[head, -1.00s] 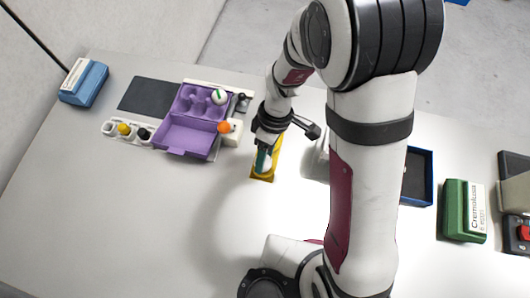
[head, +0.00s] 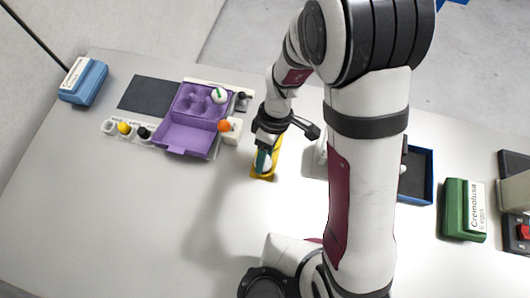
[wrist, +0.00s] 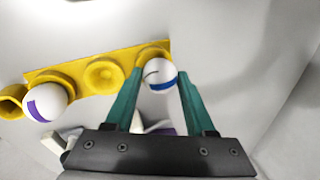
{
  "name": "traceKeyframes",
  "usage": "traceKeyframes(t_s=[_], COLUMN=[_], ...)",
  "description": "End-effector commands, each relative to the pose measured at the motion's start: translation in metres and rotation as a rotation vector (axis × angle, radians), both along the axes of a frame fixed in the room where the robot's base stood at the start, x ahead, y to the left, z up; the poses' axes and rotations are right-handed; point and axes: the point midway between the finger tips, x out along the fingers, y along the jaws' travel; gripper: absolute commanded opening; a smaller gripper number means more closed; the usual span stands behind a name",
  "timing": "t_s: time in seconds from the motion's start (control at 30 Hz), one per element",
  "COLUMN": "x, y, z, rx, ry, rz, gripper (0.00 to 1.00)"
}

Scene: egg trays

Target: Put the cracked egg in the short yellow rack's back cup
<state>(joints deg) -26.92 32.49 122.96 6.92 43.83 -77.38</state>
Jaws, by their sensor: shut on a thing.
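The short yellow rack (head: 263,177) stands on the table in the head view, partly hidden by my gripper. In the wrist view, the yellow rack (wrist: 75,76) runs across the upper left, with an empty cup (wrist: 104,75) in its middle. My gripper (wrist: 160,82) has its teal fingers shut on a white egg (wrist: 160,72) with a blue band and a dark crack-like line. This egg overlaps the rack's right-end cup in the wrist view; I cannot tell whether it is seated. A white egg with a purple mark (wrist: 45,101) is at the rack's left part.
A purple egg carton (head: 185,137) lies open left of the rack, holding a white egg with a green mark (head: 219,95). An orange ball-like thing (head: 224,126) is beside it. A blue tray (head: 429,175) and a green carton (head: 462,210) are on the right. The front-left table is clear.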

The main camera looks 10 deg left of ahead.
Motion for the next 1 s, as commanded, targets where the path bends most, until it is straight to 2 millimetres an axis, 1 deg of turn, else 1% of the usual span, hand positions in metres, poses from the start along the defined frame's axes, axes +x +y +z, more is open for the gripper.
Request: traceKeyframes(t_s=[0.47,0.5,0.57,0.6,0.67,0.93,1.0], x=[0.0002,0.0002,0.0001,0.0001,0.0001,0.0003,0.0015], y=[0.0001,0.0,0.0,0.0,0.0,0.0001,0.0], z=[-0.0036,-0.0036,-0.0036,-0.0036,-0.0036,-0.0032,0.0003], rx=[0.001,0.001,0.001,0.001,0.001,0.001,0.001], ry=[-0.001,-0.001,-0.001,-0.001,-0.001,-0.001,-0.001], rz=[0.0,0.0,0.0,0.0,0.0,0.0,0.0], gripper=[0.35,0.62,0.73,0.8,0.9,0.9,0.9])
